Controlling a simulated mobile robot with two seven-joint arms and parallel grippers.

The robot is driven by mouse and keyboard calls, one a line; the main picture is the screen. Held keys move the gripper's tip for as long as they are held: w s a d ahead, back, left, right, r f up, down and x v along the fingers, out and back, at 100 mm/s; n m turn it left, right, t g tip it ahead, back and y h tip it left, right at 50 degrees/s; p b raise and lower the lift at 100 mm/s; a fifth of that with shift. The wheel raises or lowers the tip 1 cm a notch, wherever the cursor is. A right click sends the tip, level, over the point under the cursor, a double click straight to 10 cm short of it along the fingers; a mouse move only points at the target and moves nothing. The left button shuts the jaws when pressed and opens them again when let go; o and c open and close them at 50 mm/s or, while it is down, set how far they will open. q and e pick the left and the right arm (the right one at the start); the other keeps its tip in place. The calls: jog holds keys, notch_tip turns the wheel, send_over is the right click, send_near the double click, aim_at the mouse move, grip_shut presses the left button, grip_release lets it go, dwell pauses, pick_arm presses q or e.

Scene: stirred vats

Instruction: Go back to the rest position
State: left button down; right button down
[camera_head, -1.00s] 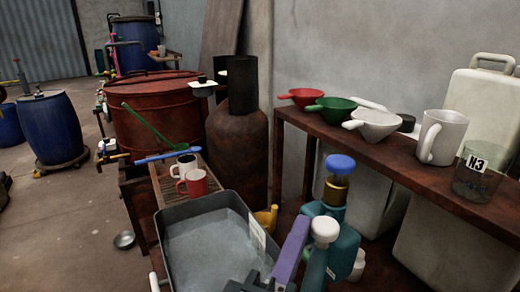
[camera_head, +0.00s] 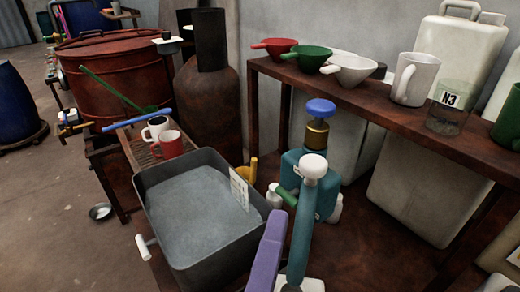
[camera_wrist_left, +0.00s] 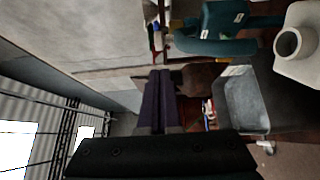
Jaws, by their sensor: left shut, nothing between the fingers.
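My left gripper (camera_head: 273,218) shows at the bottom centre of the head view as purple fingers. It is shut and empty. The fingers point up the picture, between the grey basin (camera_head: 146,203) and a teal pump-like piece with a white knob (camera_head: 300,220). I cannot tell whether they touch anything there. In the left wrist view the closed purple fingers (camera_wrist_left: 159,76) stand over the dark gripper body, with nothing between them. My right gripper is not in view.
A brown shelf (camera_head: 345,125) on the right bears scoops, a white mug (camera_head: 413,80) and a clear N3 beaker (camera_head: 448,112). A red mug (camera_head: 170,145) and a white mug stand behind the basin. A red vat (camera_head: 110,75) stands farther back. Floor (camera_head: 45,200) is open at left.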

pick_arm(q)
jog(key=shift+s, duration=0.4)
